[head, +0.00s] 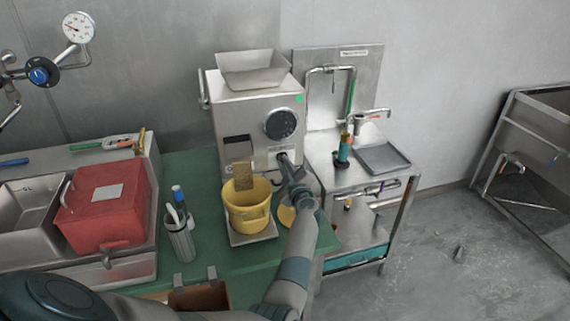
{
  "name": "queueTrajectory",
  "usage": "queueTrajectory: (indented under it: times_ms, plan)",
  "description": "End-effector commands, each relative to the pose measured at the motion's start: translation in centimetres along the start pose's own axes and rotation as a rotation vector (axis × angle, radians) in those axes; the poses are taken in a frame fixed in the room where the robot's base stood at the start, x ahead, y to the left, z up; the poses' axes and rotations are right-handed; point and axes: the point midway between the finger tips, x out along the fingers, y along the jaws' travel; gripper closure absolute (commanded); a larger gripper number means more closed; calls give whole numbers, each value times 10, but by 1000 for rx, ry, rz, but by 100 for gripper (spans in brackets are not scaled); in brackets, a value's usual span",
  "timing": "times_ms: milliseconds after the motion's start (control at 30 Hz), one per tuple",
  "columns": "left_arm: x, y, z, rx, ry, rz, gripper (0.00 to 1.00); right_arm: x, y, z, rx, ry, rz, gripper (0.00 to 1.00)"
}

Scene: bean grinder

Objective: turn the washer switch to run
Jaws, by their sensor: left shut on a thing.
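The grey metal machine (235,105) stands on the green-topped table, with a round black dial (281,123) and a green mark (299,98) on its front. My left gripper (283,160) is at the lower right of that front, below the dial, its fingers pointing at the panel. It is shut on a small part there, apparently the washer switch, which the fingers hide almost wholly. I cannot read which way the switch points. My right gripper is not in view.
A yellow bucket (247,212) stands before the machine, close left of my left forearm. A red box (103,205) and a grey pen cup (179,238) are further left. A steel stand with a tray (382,157) is to the right. The floor (450,250) beyond is mostly clear.

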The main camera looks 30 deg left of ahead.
Motion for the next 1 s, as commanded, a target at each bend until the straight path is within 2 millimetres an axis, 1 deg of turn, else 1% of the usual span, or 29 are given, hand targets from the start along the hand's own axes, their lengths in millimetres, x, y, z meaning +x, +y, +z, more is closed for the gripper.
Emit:
queueTrajectory:
  times_ms: [200, 600, 633, 700, 1000]
  plan:
    - [0, -1, 1, -54, -2, 0, 100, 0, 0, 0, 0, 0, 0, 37]
    - [0, -1, 1, -64, -2, -1, 100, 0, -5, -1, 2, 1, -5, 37]
    - [0, -1, 1, -64, -2, -1, 86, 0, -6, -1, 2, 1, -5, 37]
    - [0, -1, 1, -63, -2, -1, 72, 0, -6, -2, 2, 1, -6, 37]
    - [0, 0, 0, -62, -1, 0, 72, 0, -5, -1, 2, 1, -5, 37]
